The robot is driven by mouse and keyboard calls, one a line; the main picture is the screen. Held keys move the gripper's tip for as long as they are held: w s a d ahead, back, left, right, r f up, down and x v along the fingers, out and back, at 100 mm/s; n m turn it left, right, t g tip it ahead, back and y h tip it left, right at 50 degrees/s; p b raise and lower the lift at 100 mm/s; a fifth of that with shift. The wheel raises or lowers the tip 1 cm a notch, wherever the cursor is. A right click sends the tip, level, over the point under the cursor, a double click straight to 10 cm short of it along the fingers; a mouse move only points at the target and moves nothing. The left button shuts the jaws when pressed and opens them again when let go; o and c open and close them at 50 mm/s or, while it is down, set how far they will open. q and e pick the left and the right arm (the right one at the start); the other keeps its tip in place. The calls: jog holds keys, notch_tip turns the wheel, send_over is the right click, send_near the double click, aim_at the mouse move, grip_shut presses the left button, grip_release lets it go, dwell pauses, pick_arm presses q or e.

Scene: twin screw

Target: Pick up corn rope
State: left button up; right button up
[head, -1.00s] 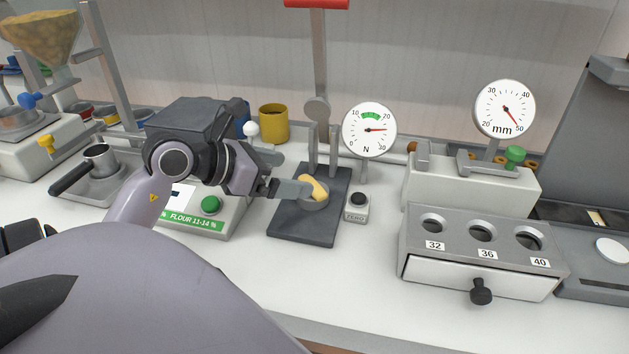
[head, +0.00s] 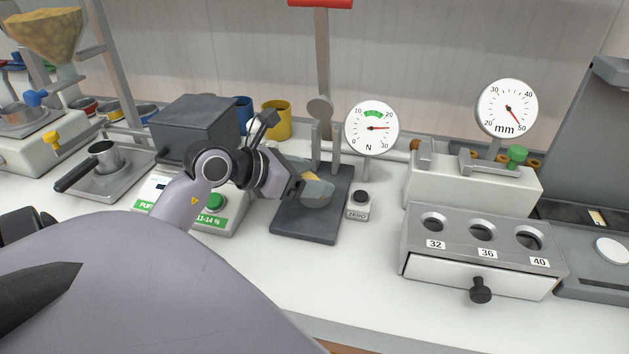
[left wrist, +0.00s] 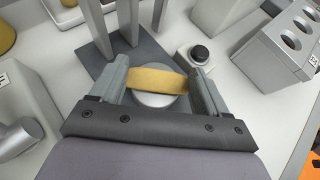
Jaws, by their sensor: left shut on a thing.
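The corn rope is a short yellow piece (left wrist: 157,79) at the round metal anvil (left wrist: 155,99) of the force tester in the left wrist view. It lies across the gap between the two fingers of my left gripper (left wrist: 160,88), with a finger at each end. In the head view the left gripper (head: 317,187) hides most of the yellow piece (head: 310,177), over the dark tester base (head: 305,225). I cannot tell whether the piece is clear of the anvil. My right gripper's fingers do not show clearly.
The tester's posts and force dial (head: 372,128) stand close behind. A ZERO button box (head: 359,205) is just right of the base. Farther right is a gauge block (head: 484,240) with holes marked 32, 36 and 40. The counter in front is clear.

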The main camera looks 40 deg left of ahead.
pick_arm(q)
jog(key=shift+r, duration=1.5)
jog(key=shift+s+a+r, duration=0.1)
jog(key=shift+s+r, duration=0.1)
jog(key=shift+s, duration=0.05)
jog(key=s+a+b, duration=0.2)
jog(key=s, duration=0.6)
jog(key=s+a+b, duration=0.2)
jog(key=s, duration=0.6)
jog(key=shift+s+a, duration=0.4)
jog(key=shift+s, duration=0.1)
